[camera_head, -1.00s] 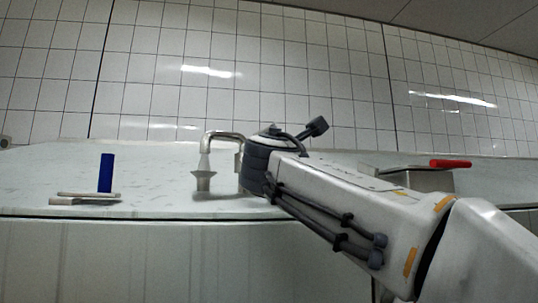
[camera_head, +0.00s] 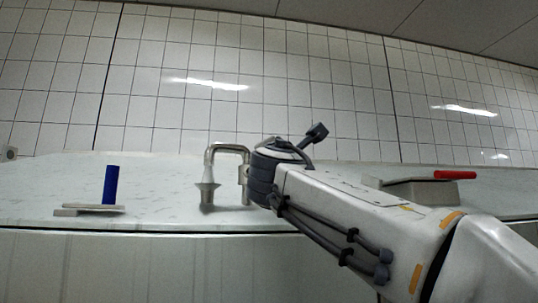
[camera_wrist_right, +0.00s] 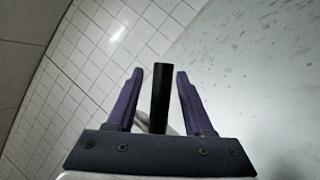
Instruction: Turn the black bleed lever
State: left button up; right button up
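The black lever (camera_wrist_right: 160,98) shows in the right wrist view as a straight dark bar. It stands between the two purple fingers of my right gripper (camera_wrist_right: 158,82), with a gap on each side. The gripper is open; how deep the bar sits between the fingers I cannot tell. A bent metal pipe with a nozzle (camera_head: 208,190) stands on the white counter in the head view, just left of my right wrist. My right wrist hides the right gripper there, and I cannot make out the lever for sure in that view. My left gripper is not in view.
A blue upright block (camera_head: 111,184) stands by flat grey pieces (camera_head: 88,210) on the white counter (camera_head: 150,213) at the left. A red bar (camera_head: 455,175) lies on a grey box (camera_head: 425,190) at the right. A tiled wall (camera_head: 200,80) rises behind.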

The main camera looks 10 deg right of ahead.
jog(key=shift+s, duration=0.1)
jog(key=b+v, duration=0.6)
jog(key=v, duration=0.4)
jog(key=shift+b, duration=0.3)
jog(key=shift+s+f, duration=0.1)
jog(key=shift+s, duration=0.05)
jog(key=shift+c, duration=0.4)
